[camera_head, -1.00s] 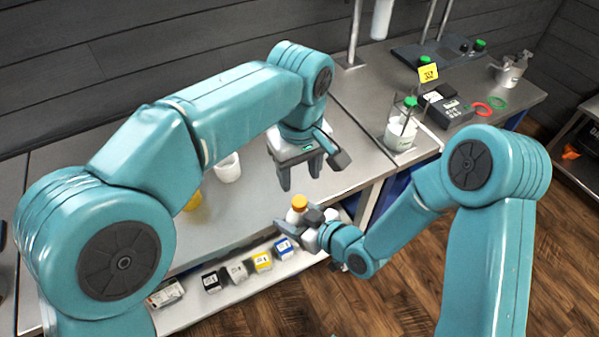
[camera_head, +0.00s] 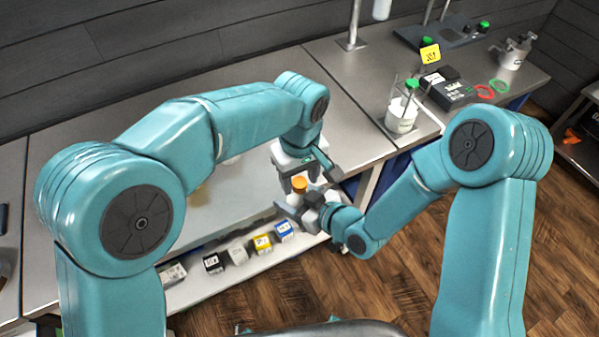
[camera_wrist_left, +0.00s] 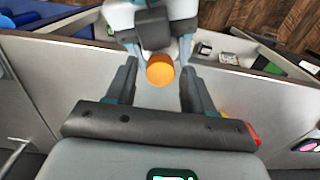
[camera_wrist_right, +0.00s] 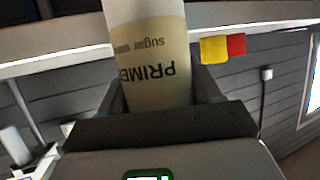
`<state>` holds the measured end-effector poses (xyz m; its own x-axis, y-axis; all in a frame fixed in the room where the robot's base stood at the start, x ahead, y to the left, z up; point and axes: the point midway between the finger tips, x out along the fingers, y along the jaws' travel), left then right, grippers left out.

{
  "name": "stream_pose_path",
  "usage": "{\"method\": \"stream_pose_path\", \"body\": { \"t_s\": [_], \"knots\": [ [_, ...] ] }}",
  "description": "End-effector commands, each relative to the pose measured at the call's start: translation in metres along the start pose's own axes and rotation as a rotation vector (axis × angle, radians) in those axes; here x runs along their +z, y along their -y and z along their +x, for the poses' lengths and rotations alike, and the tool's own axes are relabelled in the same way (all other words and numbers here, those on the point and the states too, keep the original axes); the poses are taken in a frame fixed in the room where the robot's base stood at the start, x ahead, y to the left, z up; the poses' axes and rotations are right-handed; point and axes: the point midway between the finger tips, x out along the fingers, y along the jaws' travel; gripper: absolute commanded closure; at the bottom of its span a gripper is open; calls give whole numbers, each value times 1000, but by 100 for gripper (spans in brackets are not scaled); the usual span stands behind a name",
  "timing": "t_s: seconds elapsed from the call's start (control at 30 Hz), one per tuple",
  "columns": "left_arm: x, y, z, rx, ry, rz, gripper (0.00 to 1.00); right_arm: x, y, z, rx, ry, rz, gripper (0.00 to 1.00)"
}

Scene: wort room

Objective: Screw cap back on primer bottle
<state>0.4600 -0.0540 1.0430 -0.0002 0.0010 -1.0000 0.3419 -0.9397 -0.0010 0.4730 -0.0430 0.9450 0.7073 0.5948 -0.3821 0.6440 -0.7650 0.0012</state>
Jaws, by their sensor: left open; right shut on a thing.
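The primer bottle (camera_wrist_right: 150,50) fills the middle of the right wrist view, pale with a cream label reading PRIMER upside down. My right gripper (camera_wrist_right: 158,92) is shut on it. The orange cap (camera_head: 299,184) sits at the top of the bottle; how tightly it sits cannot be told. In the left wrist view the cap (camera_wrist_left: 160,70) shows from above, between the fingertips of my open left gripper (camera_wrist_left: 159,75), with gaps on both sides. In the head view my left gripper (camera_head: 300,180) is just above and around the cap. The bottle is mostly hidden there by the right gripper.
The steel bench (camera_head: 240,195) lies behind and left of the grippers. Below it, a shelf holds several small boxes (camera_head: 262,243). Wooden floor is open at front right.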

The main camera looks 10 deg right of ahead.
Motion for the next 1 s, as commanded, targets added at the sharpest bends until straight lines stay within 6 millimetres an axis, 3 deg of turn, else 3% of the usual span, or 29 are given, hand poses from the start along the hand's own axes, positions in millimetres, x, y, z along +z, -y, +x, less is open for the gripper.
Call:
{"method": "stream_pose_path", "body": {
  "t_s": [0.03, 0.07, 0.2, 0.4, 0.67, 0.93, 0.97, 1.0],
  "knots": [
    [0, 0, 0, 0, 0, 0, 47, 0, 0, 0, 0, -1, 0, 100],
    [0, 0, 0, 0, 0, 0, 54, 0, 0, 0, 0, -1, 0, 100],
    [0, 0, 0, 0, 0, 0, 99, 0, 0, 0, 0, -1, 0, 100],
    [0, 0, 0, 0, 0, 11, 100, 0, 0, 0, 0, -1, 0, 100],
    [0, 0, 0, 0, 0, 274, 100, 0, 0, 0, 0, -1, -1, 100],
    [0, 0, 0, 0, 0, 286, 100, 0, 0, 0, 0, -1, -1, 100],
    [0, 0, 0, 0, 0, 286, 59, 0, 0, 0, 0, -1, -1, 100],
    [0, 0, 0, 0, 0, 286, 46, 0, 0, 0, 0, -1, -1, 100]
  ]
}}
